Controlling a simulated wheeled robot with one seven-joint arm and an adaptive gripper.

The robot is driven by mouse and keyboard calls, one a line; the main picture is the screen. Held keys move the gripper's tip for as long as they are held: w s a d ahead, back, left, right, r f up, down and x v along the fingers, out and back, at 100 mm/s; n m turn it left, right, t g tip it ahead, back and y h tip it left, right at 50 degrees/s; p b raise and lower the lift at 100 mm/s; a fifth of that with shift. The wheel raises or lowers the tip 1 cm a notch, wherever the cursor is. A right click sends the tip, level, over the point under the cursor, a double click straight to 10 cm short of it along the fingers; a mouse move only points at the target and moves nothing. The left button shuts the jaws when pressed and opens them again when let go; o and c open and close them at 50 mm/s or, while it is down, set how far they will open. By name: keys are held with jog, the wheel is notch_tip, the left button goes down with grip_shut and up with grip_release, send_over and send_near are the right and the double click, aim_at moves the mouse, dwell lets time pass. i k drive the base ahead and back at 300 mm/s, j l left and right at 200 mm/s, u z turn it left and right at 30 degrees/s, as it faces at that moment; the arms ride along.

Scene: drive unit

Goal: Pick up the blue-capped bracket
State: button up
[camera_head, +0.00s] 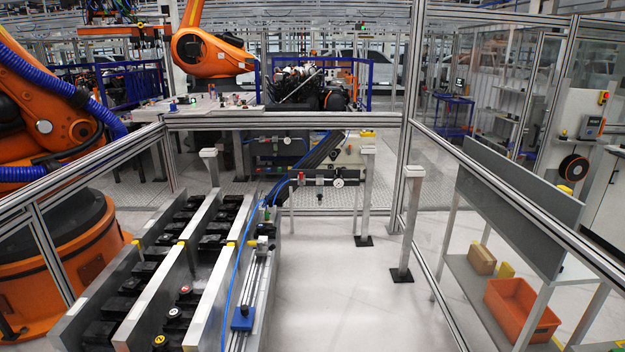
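I cannot make out a clear blue-capped bracket. Dark parts (118,305) sit in rows between the grey metal walls of a rack (150,290) at the lower left. A few near ones have round tops: one red-marked (185,289), one pale-marked (174,313) and one yellow (160,341). A small blue block (242,319) with an upright pin sits on the metal rail right of the rack; I cannot tell if it is a bracket. My gripper is not in view.
An orange robot arm (75,250) stands left, behind an aluminium frame (285,121). Grey posts (405,225) stand on the floor in the middle. An orange bin (522,308) and cardboard box (482,260) are on a right shelf. The central floor (340,300) is clear.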

aim_at(260, 229)
jog(key=i+l, duration=0.15)
jog(key=i, duration=1.95)
jog(key=i+u, duration=0.2)
jog(key=i, duration=0.85)
jog(key=i+l+u, duration=0.15)
jog(key=i, duration=0.9)
jog(key=i+u, duration=0.5)
jog(key=i, duration=0.25)
